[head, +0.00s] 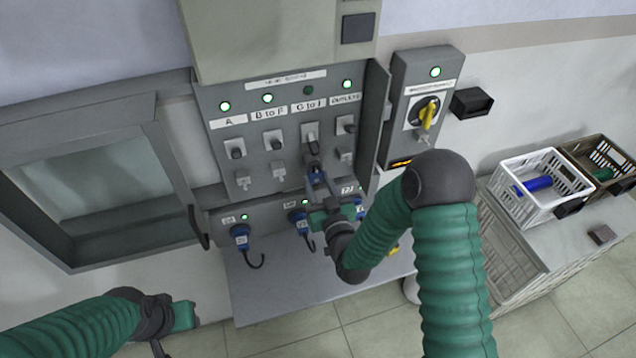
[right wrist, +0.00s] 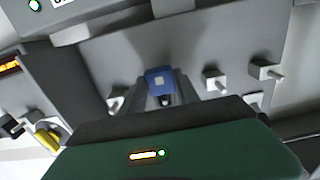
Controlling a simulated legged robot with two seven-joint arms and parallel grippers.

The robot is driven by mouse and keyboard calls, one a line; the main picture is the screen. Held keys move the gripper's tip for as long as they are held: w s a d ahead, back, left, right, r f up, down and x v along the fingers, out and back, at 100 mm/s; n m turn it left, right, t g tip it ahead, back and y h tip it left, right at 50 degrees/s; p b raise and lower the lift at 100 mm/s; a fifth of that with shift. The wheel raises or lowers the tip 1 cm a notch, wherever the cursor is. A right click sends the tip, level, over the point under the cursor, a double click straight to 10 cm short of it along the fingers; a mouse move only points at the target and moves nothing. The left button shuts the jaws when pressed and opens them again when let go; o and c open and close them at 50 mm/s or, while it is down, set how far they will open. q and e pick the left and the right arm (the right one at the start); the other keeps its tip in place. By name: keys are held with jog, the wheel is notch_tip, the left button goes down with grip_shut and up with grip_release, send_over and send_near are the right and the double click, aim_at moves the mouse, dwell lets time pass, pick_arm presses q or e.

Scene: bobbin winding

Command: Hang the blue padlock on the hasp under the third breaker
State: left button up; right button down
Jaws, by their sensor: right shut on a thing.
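The grey breaker panel (head: 255,118) has a row of breakers. My right gripper (head: 318,186) is shut on the blue padlock (head: 317,174), just below the third breaker. The padlock (right wrist: 160,80) sits between the fingers (right wrist: 163,102) in the right wrist view. The hasp under the third breaker is hidden, so I cannot tell whether the shackle touches it. My left gripper (head: 178,316) is low at the left, away from the panel; its jaws are unclear.
Neighbouring hasps (head: 278,171) stick out beside my right gripper. Blue plugs (head: 240,236) with cables sit below. A switch box with a yellow rotary handle (head: 428,112) is to the right. A white basket (head: 526,190) holds a blue item. An open cabinet door (head: 95,105) is at left.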

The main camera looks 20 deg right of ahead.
pick_arm(q)
jog(key=shift+f+b, duration=0.55)
jog(key=shift+b, duration=0.05)
pick_arm(e)
jog(key=shift+f, duration=0.5)
jog(key=c, duration=0.8)
grip_release()
